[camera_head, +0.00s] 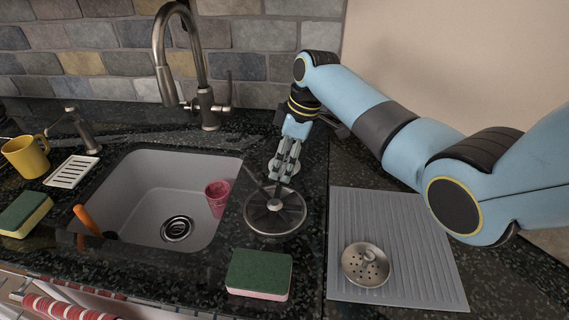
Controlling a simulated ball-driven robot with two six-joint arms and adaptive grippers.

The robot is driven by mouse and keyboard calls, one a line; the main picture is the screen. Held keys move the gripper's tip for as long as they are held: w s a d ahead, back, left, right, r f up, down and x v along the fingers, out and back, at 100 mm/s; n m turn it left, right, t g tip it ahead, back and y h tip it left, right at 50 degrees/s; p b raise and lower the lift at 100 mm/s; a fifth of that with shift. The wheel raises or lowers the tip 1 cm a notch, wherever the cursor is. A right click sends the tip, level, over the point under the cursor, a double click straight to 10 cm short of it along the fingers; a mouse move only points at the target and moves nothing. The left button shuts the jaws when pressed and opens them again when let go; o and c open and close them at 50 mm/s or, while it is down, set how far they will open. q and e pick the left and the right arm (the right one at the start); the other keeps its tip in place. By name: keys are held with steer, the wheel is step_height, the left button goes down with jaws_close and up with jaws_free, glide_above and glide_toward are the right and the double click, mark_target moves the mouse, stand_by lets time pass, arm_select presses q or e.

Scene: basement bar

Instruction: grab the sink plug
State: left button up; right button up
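The sink plug (366,265) looks like the round metal disc with holes and a central knob. It lies on the grey ridged mat (432,285) right of the sink. My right gripper (279,183) points down at the counter, left of the mat and well apart from the plug. Its fingers are just above or at a round metal-rimmed item (275,229), perhaps a lid or strainer. I cannot tell whether they touch it or how far apart they are. My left gripper is not in view.
The grey sink (140,205) holds a pink cup (217,197). A faucet (208,108) rises behind it. A green sponge (259,273) lies at the counter's front; another sponge (24,213) and a yellow mug (26,157) are at left. The mat around the plug is clear.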

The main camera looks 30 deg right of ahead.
steer(key=c, duration=0.9)
